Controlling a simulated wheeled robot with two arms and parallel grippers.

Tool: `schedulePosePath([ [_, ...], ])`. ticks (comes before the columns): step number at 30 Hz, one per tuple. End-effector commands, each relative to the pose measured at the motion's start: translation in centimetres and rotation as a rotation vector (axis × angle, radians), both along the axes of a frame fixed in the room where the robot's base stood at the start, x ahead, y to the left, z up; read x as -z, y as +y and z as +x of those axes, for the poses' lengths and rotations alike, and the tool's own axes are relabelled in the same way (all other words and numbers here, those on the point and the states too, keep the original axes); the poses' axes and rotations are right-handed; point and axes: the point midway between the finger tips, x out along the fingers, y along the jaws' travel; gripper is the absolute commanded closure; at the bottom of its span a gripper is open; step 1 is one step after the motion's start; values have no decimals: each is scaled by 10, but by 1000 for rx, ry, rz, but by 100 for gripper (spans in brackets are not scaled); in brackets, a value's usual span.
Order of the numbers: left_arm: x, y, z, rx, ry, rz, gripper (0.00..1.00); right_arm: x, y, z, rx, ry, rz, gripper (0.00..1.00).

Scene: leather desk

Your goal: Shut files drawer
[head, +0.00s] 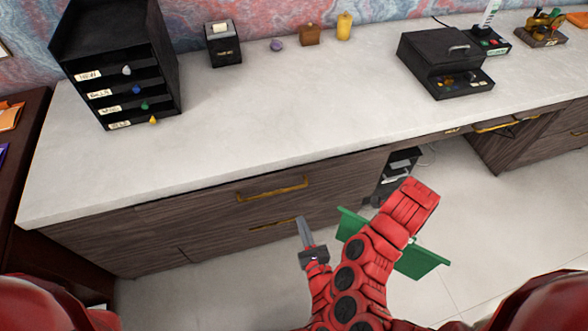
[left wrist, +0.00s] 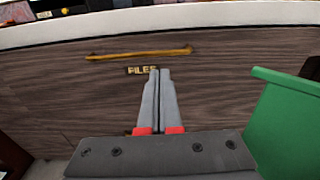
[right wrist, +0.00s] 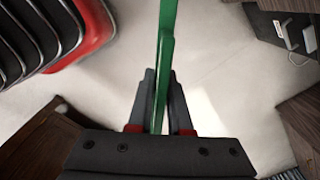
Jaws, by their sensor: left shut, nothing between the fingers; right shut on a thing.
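The files drawer (head: 225,205) is a dark wood front under the light worktop, with a long gold handle (head: 272,190). In the left wrist view its label (left wrist: 142,70) reads FILES, below the handle (left wrist: 140,53). The front looks close to flush with the desk; I cannot tell whether a small gap remains. My left gripper (head: 302,222) is shut and empty, pointing at the front below the handle. Contact is unclear. My right gripper (right wrist: 162,75) is shut on a green folder (right wrist: 167,30); the folder (head: 415,262) shows partly behind my red arm in the head view.
A black letter organizer (head: 120,60) stands at the worktop's left, and a black box (head: 445,60) at its right. A dark device (head: 398,170) sits under the desk, right of the drawer. Pale floor lies open to the right. A brown cabinet (head: 20,160) borders the left.

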Motion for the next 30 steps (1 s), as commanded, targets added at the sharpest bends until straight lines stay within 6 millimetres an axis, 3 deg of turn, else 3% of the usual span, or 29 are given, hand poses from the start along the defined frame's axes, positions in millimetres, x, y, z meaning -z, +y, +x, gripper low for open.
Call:
schedulePosePath([
  [5,-8,2,7,13,-28,29,100,-2,0,0,2,1,-1,100],
  [21,-7,32,109,9,-24,27,100,-3,0,0,1,0,0,100],
  [30,-7,37,130,11,-24,26,100,-1,0,0,1,0,0,100],
])
